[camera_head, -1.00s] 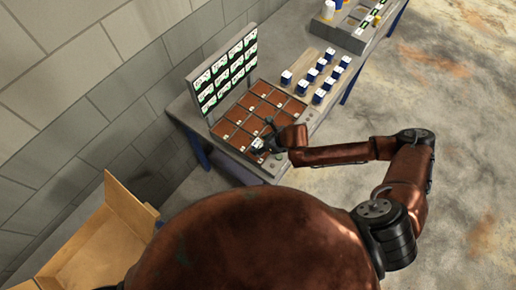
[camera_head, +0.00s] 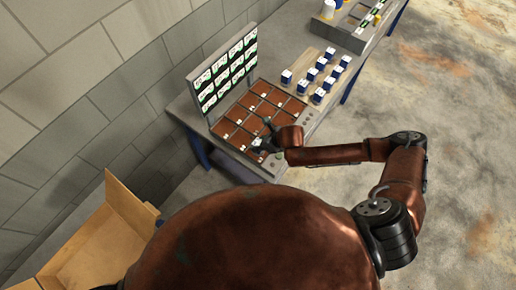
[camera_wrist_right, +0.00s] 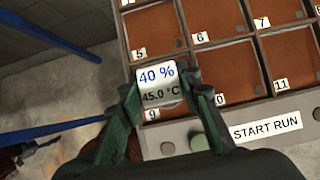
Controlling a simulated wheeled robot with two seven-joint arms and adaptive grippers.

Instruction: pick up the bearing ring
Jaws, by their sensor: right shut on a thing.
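My right gripper (camera_head: 264,138) is over the near end of a numbered tray (camera_head: 238,147). In the right wrist view the gripper (camera_wrist_right: 160,90) is shut on a small block (camera_wrist_right: 160,82) whose white face reads "40 %" and "45.0 °C". The block covers part of the tray near compartments 5 and 9; I cannot tell whether it touches the tray. I cannot make out a bearing ring in either view. My left gripper is not in view.
A board of white and green cards (camera_head: 222,72) stands behind the tray. Several blue blocks with white tops (camera_head: 319,95) stand in rows to its right. A "START RUN" label (camera_wrist_right: 266,128) is on the tray's front edge. A wooden box (camera_head: 95,240) is at lower left.

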